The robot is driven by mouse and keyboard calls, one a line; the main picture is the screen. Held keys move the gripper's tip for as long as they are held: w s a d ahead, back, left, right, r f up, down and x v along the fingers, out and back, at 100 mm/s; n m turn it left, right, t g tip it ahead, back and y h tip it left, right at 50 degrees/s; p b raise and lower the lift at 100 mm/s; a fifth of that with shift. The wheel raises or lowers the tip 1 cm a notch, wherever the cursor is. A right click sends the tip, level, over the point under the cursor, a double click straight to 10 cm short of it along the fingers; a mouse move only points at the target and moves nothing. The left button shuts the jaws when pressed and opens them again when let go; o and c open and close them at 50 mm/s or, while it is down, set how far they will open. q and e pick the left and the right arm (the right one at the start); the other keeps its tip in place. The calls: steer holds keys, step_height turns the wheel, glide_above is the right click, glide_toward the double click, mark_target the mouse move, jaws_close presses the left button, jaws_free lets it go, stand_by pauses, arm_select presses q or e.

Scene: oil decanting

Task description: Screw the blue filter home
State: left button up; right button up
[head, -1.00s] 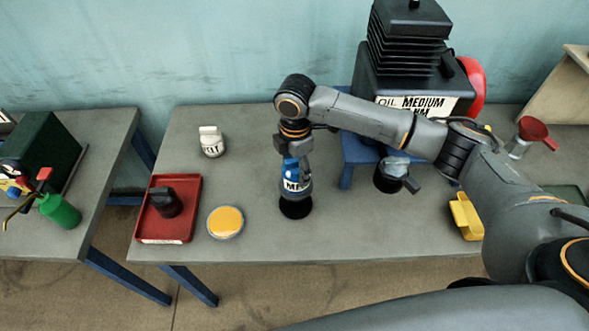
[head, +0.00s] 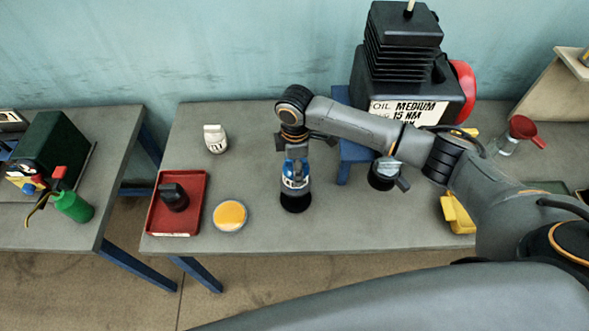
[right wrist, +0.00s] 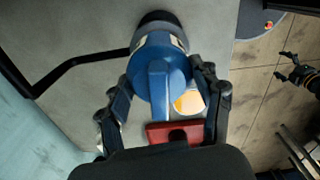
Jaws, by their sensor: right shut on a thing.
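The blue filter (head: 295,180) with a white label stands upright on a round black base (head: 295,203) on the middle table. In the right wrist view the blue filter (right wrist: 160,72) has a raised bar across its top. My right gripper (head: 296,158) comes down from above. In the right wrist view the right gripper (right wrist: 163,92) has a finger on either side of the filter and is shut on it. The threads under the filter are hidden. My left gripper (right wrist: 284,66) shows at the right edge of the right wrist view, fingers apart and empty, away from the table.
A red tray (head: 155,218) with a black cap (head: 173,197) and a yellow-topped round dish (head: 230,215) lie left of the filter. A white bottle (head: 215,139) stands behind. A black oil machine (head: 406,75) on a blue stand is at right. Bare table surrounds the filter.

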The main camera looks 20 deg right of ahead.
steer(key=shift+m, duration=1.5)
steer(key=o, duration=1.5)
steer(key=shift+r, duration=0.1)
steer(key=shift+r, duration=3.4)
